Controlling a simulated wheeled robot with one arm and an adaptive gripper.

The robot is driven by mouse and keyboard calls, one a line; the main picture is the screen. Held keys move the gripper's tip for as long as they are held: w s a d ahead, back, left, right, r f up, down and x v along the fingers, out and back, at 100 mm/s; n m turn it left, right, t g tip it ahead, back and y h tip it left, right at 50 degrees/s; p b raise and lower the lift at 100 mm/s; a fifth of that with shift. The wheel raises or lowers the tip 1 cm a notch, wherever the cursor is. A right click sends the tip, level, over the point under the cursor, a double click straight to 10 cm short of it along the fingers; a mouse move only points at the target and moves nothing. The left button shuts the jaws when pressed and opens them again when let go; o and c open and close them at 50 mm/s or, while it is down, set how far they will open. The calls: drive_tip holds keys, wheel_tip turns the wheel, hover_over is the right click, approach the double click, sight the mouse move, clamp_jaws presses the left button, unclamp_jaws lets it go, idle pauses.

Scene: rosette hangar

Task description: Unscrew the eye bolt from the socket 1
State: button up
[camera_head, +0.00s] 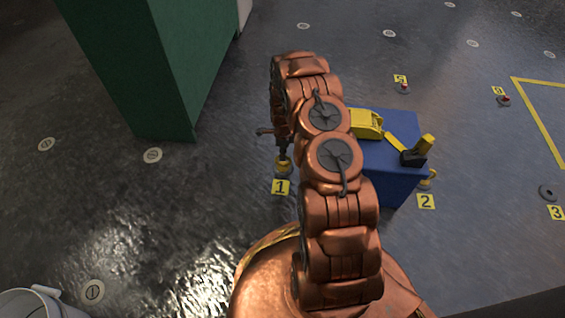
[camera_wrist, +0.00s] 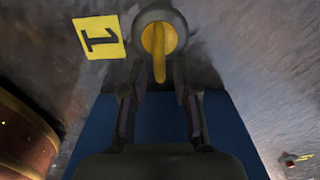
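The yellow eye bolt (camera_wrist: 159,66) stands in the dark round socket 1 (camera_wrist: 178,22) at the top middle of the wrist view. The yellow label "1" (camera_wrist: 98,38) lies left of it. In the head view the eye bolt (camera_head: 283,159) is small, with the label "1" (camera_head: 281,187) in front. My gripper (camera_wrist: 159,75) is open, its two dark fingers on either side of the eye bolt with visible gaps. In the head view my gripper (camera_head: 283,147) is just above the socket, partly hidden by my arm.
A blue box (camera_head: 397,185) with yellow tools (camera_head: 367,124) on it stands right of socket 1. A green pillar (camera_head: 150,70) stands at left, a white bucket (camera_head: 38,303) at bottom left.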

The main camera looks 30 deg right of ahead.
sight(283, 167)
drive_tip(key=shift+f, duration=0.3)
drive_tip(key=shift+f, duration=0.9)
drive_tip(key=shift+c, duration=0.4)
clamp_jaws()
